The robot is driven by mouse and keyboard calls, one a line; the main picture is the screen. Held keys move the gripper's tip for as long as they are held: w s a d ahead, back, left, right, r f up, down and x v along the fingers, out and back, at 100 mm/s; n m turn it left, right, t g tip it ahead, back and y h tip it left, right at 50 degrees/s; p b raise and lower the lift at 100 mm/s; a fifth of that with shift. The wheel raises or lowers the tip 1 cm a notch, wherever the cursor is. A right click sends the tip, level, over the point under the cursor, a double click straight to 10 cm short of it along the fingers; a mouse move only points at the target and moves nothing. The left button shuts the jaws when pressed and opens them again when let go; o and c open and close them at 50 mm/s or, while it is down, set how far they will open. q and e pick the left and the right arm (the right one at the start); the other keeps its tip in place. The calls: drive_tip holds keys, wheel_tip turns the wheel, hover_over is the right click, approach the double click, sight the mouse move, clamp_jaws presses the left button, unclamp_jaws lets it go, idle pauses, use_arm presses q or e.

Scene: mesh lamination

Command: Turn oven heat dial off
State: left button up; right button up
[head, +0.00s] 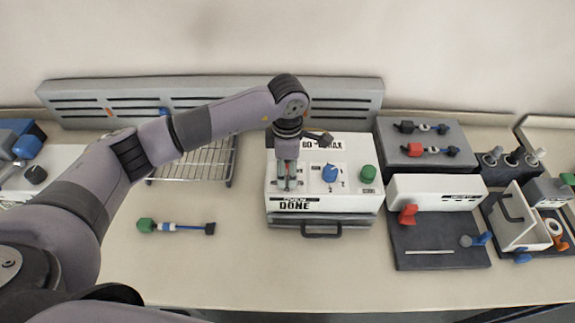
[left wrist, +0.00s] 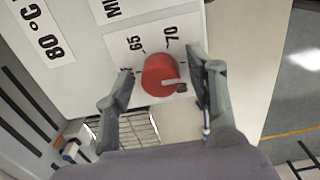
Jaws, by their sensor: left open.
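The white oven box (head: 350,205) stands mid-bench with printed labels and dials on its top. In the head view the dial is mostly hidden by my left gripper (head: 287,182), which points down at the left part of the oven top. In the left wrist view my left gripper (left wrist: 160,82) is open, with one finger on each side of the dial; contact cannot be told. My right gripper is not in view.
A blue dial (head: 330,172) and a green knob (head: 368,173) sit to the right on the oven top. A wire rack (head: 195,163) stands left of the oven. A green-and-blue tool (head: 180,227) lies on clear bench in front. Grey trays with tools (head: 440,250) stand right.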

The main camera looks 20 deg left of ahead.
use_arm(q)
drive_tip(key=c, duration=1.1)
drive_tip(key=shift+c, duration=0.2)
